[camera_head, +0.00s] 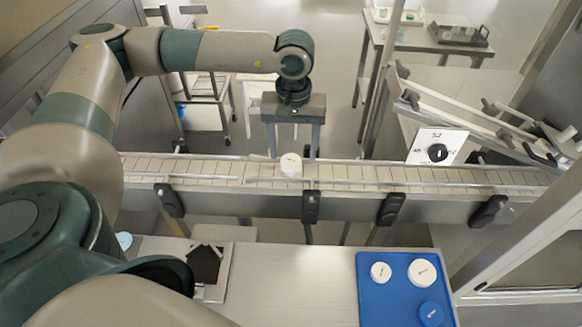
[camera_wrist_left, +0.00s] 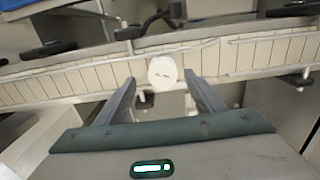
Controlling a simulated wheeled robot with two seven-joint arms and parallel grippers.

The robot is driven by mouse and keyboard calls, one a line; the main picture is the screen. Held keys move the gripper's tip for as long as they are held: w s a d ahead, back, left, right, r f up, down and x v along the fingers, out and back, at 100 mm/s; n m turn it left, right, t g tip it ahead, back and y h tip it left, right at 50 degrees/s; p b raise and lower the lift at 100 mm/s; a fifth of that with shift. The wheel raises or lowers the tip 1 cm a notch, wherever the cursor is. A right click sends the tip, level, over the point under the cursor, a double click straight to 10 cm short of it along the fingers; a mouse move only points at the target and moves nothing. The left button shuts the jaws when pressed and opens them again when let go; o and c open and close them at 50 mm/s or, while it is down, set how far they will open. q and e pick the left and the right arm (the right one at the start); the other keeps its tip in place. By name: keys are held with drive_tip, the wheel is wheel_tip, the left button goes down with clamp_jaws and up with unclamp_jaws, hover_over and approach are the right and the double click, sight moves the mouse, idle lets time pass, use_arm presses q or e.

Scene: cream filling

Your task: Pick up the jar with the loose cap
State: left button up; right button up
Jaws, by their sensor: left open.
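A white jar (camera_head: 291,166) with a round white lid stands upright on the conveyor belt; whether its cap is loose cannot be told. It also shows in the left wrist view (camera_wrist_left: 162,73), with small dark writing on the lid. My left gripper (camera_head: 293,150) is open at the belt's far side, just behind the jar. In the left wrist view the open fingers (camera_wrist_left: 160,92) point toward the jar, which appears at the gap between their tips. I cannot tell if they touch it. My right gripper is not in view.
The conveyor (camera_head: 400,177) has side rails and dark brackets. A blue tray (camera_head: 375,306) on the near table (camera_head: 290,285) holds two white round items (camera_head: 422,272) and a blue one (camera_head: 431,313). A white sign with a black knob (camera_head: 437,152) stands behind the belt.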

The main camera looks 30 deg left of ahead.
sight(291, 160)
use_arm(q)
drive_tip(key=shift+s+a+f+p, duration=0.1)
drive_tip(key=shift+s+f+p, duration=0.05)
drive_tip(key=shift+f+p, duration=0.6)
wheel_tip(291, 160, down, 3)
drive_tip(key=shift+a+r+p, duration=0.1)
drive_tip(key=shift+p, duration=0.75)
drive_tip(key=shift+f, duration=0.45)
drive_tip(key=c, duration=1.2)
drive_tip(key=shift+r, duration=0.15)
